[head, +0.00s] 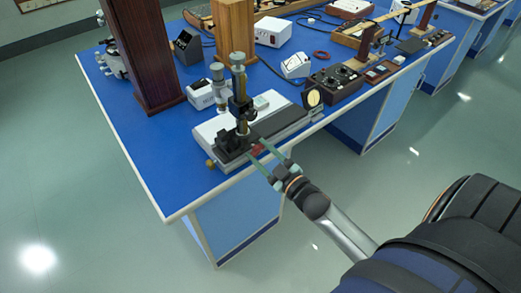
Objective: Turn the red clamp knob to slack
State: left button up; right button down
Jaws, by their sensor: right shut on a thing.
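The red clamp knob (257,149) is a small red piece at the front edge of a spectrometer-like instrument with a white base (215,126). My right gripper (255,148) reaches it from the lower right. Its two pale green fingers lie on either side of the knob, and it is shut on it. The fingers hide part of the knob, and its turn angle is too small to read. A dark upright column with an eyepiece (238,85) stands on the instrument just behind the knob. My left gripper does not show.
The blue bench top (150,150) is clear at the front left. Thick brown wooden posts (155,70) stand at the back left. A black control box (335,83), a round dial (313,97) and a white meter (295,65) stand to the right.

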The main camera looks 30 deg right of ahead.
jog(key=n, duration=0.2)
jog(key=shift+n, duration=0.4)
jog(key=n, duration=0.3)
jog(key=shift+n, duration=0.3)
jog(key=n, duration=0.6)
jog(key=shift+b, duration=0.3)
jog(key=shift+c, duration=1.4)
grip_release()
jog(key=shift+s, duration=0.1)
jog(key=s+d+b, duration=0.1)
jog(key=s, duration=1.1)
jog(key=shift+s, duration=0.15)
